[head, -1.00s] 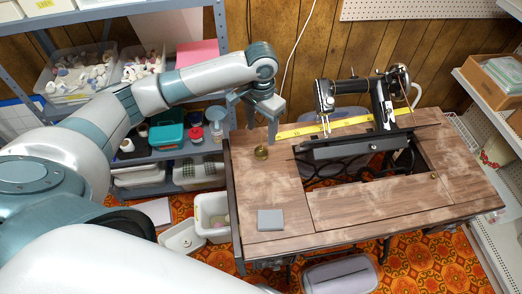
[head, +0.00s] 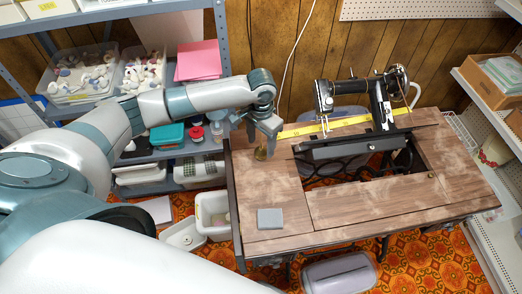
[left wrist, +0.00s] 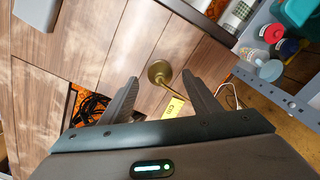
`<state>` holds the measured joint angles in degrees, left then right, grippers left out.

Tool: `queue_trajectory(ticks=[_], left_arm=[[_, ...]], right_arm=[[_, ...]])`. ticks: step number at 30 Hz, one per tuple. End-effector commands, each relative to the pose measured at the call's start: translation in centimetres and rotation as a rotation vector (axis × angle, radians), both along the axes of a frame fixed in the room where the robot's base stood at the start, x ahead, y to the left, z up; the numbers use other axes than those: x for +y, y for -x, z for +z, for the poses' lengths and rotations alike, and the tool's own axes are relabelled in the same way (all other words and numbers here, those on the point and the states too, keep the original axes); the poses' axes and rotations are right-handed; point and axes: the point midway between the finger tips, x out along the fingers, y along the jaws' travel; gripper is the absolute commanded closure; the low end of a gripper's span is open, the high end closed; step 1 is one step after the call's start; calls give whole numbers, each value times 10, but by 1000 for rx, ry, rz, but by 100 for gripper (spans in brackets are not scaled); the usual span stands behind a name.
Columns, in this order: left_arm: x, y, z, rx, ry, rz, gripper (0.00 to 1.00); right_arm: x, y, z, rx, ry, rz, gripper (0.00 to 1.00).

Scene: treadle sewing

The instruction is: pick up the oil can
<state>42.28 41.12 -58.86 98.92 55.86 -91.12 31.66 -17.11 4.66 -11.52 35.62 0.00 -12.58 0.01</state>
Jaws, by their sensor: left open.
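The small brass oil can (head: 260,154) stands on the left part of the wooden sewing table (head: 350,205). In the left wrist view the oil can (left wrist: 159,71) shows its round body, with a thin spout pointing down and right. My left gripper (head: 262,146) is open right above the can in the head view and partly covers it. In the left wrist view the can lies between the two spread fingertips of my left gripper (left wrist: 159,82); I cannot tell whether they touch it. My right gripper is not in view.
A black sewing machine (head: 380,103) and a yellow tape measure (head: 345,122) are at the table's back. A grey block (head: 270,218) lies near its front left. A shelf with bins (head: 165,150) stands left of the table.

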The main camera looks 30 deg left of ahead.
Motion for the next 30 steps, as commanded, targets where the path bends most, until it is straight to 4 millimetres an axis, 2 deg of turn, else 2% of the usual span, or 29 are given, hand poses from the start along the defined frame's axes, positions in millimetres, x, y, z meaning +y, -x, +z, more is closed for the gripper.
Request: queue_trajectory(ticks=[2,8,23,28,29,30], left_arm=[[0,1,-8,2,0,2,44],[0,1,-28,0,0,-1,44],[0,0,-30,-1,0,-1,44],[0,0,-30,-1,0,0,84],[0,0,-30,-1,0,0,89],[0,0,-30,-1,0,0,89]], right_arm=[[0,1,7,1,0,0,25],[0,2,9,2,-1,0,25],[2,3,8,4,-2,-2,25],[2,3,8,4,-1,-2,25],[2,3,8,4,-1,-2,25],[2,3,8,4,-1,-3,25]])
